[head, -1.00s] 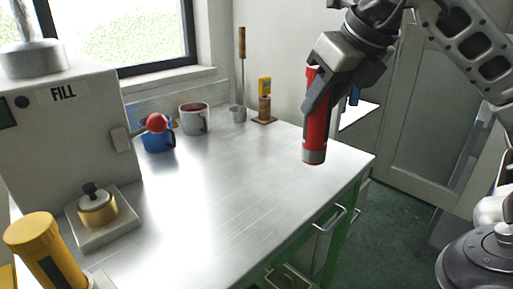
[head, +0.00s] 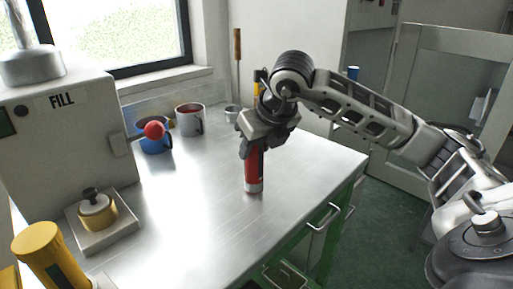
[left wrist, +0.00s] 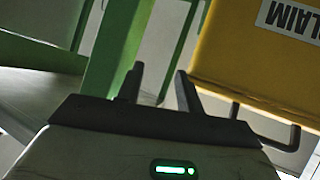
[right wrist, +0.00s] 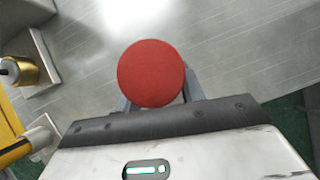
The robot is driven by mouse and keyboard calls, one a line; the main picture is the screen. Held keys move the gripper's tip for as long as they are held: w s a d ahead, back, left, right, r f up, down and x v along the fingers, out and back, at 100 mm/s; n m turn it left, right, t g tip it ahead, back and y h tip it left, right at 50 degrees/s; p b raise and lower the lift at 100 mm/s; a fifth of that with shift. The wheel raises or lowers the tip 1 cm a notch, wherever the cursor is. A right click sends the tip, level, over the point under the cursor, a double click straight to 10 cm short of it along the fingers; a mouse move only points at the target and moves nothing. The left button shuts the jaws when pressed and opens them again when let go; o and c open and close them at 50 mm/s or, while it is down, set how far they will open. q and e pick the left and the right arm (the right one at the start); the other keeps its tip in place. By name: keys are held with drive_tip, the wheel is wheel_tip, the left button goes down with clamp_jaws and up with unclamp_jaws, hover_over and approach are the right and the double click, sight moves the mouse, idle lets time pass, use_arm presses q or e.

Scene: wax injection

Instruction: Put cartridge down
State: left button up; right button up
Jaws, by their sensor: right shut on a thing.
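The red cartridge (head: 254,170) with a silver lower end is upright over the metal bench (head: 205,225), toward its right side. Its bottom is at or just above the bench top; I cannot tell if it touches. My right gripper (head: 252,147) is shut on its upper part from above. In the right wrist view, the cartridge's round red top (right wrist: 151,73) sits between the fingers. My left gripper (left wrist: 158,85) shows only in the left wrist view, its two fingers apart with nothing between them.
A FILL machine (head: 65,130) stands at left, with a brass weight (head: 97,212) on a plate by it. A yellow cylinder (head: 45,255) is at the front left. Mugs (head: 190,120) stand at the back. A yellow CLAIM bin (left wrist: 265,60) is close to my left gripper. The bench middle is clear.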

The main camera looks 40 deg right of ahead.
drive_tip(key=shift+f, duration=0.2)
drive_tip(key=o, duration=1.1)
drive_tip(key=p+v, duration=0.1)
drive_tip(key=v, duration=1.1)
